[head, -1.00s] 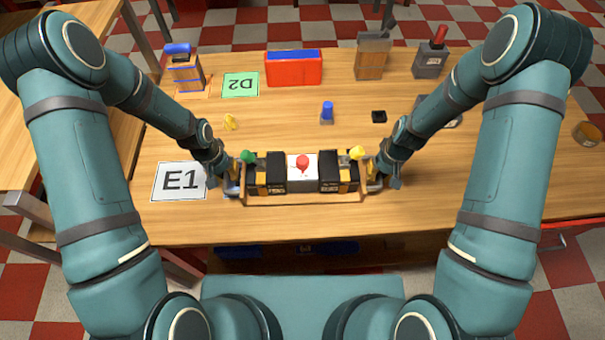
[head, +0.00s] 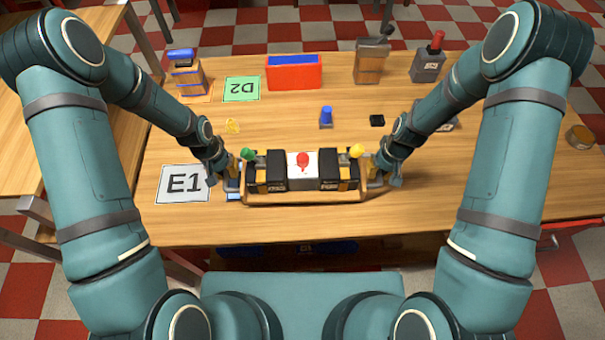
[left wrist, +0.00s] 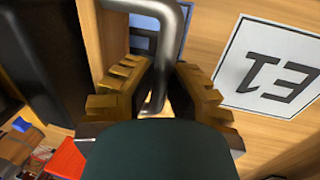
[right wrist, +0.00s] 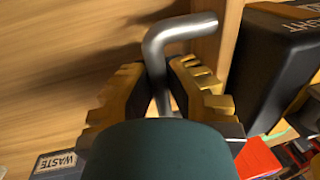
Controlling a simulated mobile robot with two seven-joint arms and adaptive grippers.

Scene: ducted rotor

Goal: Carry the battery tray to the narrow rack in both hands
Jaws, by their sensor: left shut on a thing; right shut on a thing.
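The battery tray (head: 304,197) is a wooden tray over the near middle of the table. It carries black batteries (head: 270,172), a white block with a red knob (head: 302,158), and a green and a yellow knob near its ends. My left gripper (head: 233,180) is shut on the grey bent handle (left wrist: 160,85) at the tray's left end. My right gripper (head: 374,178) is shut on the matching handle (right wrist: 160,60) at the right end. The tray looks about level; its clearance above the table is hard to judge. I cannot tell which object is the narrow rack.
An E1 card (head: 184,184) lies just left of the tray. A blue piece (head: 326,117) and a small black block (head: 377,120) stand behind it. A D2 card (head: 241,88), a red and blue box (head: 293,72) and other holders line the back. The table's right side is mostly clear.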

